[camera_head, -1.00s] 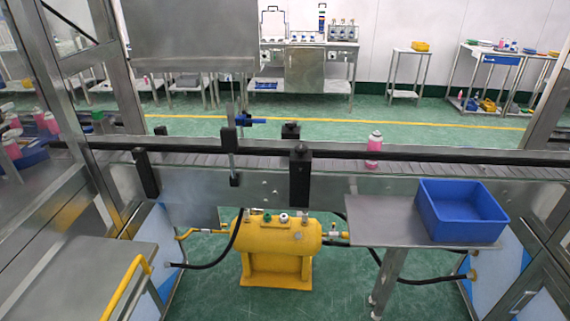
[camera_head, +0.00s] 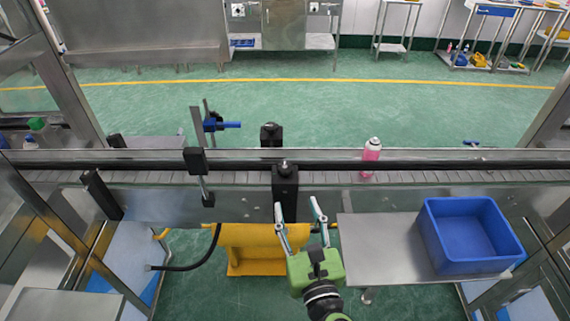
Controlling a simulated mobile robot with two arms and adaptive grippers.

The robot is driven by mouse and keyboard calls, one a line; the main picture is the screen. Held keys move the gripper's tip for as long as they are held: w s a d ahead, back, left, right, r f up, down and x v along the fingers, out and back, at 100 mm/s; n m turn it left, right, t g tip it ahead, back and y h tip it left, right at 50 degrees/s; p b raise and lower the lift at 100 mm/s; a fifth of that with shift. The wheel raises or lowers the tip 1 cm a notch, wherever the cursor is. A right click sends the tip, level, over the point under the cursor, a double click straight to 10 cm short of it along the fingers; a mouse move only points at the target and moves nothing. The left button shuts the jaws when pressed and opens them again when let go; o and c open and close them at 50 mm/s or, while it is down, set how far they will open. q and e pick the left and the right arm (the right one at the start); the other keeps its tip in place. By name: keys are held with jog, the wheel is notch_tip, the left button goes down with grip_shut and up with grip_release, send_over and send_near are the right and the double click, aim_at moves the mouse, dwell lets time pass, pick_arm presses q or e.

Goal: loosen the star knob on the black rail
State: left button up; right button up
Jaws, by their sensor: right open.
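My right gripper (camera_head: 297,208) comes in from below, green with light fingers. Its fingers are spread and empty. They are in front of the lower part of the clamp block in the picture; whether they touch it I cannot tell. My left gripper is not in view.
A pink aerosol can (camera_head: 371,158) stands on the conveyor, right of the clamp block. A blue bin (camera_head: 465,240) sits on a metal side table (camera_head: 385,245). A post with a blue handle (camera_head: 228,125) is left.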

aim_at(287, 174)
jog(key=w, duration=0.3)
jog(key=w+a+p, duration=0.1)
jog(key=w, duration=0.2)
jog(key=w+a+p, duration=0.1)
jog(key=w, duration=0.2)
jog(key=shift+w+r, duration=0.15)
jog(key=shift+w, duration=0.1)
jog(key=w, duration=0.3)
jog(key=shift+w+a+p, duration=0.15)
jog(key=shift+a+p, duration=0.15)
jog(key=shift+p, duration=0.05)
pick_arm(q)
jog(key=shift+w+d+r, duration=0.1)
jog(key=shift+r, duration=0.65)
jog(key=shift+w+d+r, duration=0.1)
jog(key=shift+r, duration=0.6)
pick_arm(e)
jog(key=shift+w, duration=0.4)
jog(key=c, duration=1.1)
